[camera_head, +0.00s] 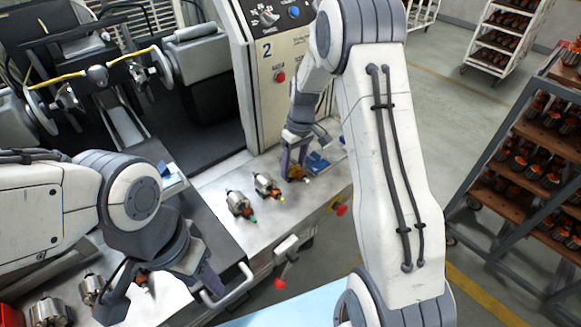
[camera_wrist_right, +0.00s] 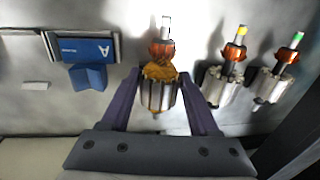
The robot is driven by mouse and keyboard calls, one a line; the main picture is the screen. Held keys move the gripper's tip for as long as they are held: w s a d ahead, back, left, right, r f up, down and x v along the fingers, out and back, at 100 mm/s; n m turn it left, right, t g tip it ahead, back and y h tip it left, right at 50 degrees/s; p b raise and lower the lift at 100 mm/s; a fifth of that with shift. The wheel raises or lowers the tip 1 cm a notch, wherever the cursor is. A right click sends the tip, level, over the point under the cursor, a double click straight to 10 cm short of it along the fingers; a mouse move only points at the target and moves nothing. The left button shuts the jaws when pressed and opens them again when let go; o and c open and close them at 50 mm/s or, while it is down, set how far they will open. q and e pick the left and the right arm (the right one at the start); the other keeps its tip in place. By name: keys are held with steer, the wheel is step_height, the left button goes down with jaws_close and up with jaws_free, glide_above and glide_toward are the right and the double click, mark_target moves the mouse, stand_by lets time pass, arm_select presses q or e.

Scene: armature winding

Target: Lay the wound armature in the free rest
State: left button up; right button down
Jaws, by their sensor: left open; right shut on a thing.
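My right gripper (camera_head: 296,168) is shut on a wound armature with copper-orange windings; between its purple fingers (camera_wrist_right: 162,105) the armature (camera_wrist_right: 158,90) points its pale shaft away from the wrist. I cannot tell whether it touches the surface below. A blue block (camera_wrist_right: 88,77) sits left of the held armature, seemingly empty. My left gripper (camera_head: 162,284) is open at lower left.
A blue card marked A (camera_wrist_right: 85,48) lies by the blue block. More armatures (camera_head: 48,312) lie at lower left near my left gripper. The winding machine (camera_head: 95,75) stands behind, and a red-knobbed lever (camera_head: 283,268) is at the bench front.

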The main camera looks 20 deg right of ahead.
arm_select(q)
steer(key=shift+s+f, duration=0.1)
steer(key=shift+f, duration=0.15)
arm_select(e)
steer(key=shift+s+f, duration=0.25)
steer(key=shift+f, duration=0.4)
steer(key=shift+c, duration=0.3)
jaws_free()
steer(key=shift+a, duration=0.1)
steer(key=shift+w+d+r+b, duration=0.2)
steer(key=shift+r+b, duration=0.15)
steer(key=shift+r, duration=0.2)
steer(key=shift+w+d+r+b, duration=0.1)
steer(key=shift+w+r+b, duration=0.15)
steer(key=shift+r, duration=0.25)
steer(key=r, duration=0.2)
steer(key=r+b, duration=0.1)
steer(key=r, duration=0.5)
steer(key=shift+d+r, duration=0.15)
steer(key=shift+d, duration=0.25)
arm_select(q)
steer(key=shift+w+f, duration=0.2)
steer(key=shift+f, duration=0.4)
steer(key=shift+w+f, duration=0.15)
steer(key=shift+f, duration=0.4)
arm_select(e)
steer(key=shift+r, duration=0.65)
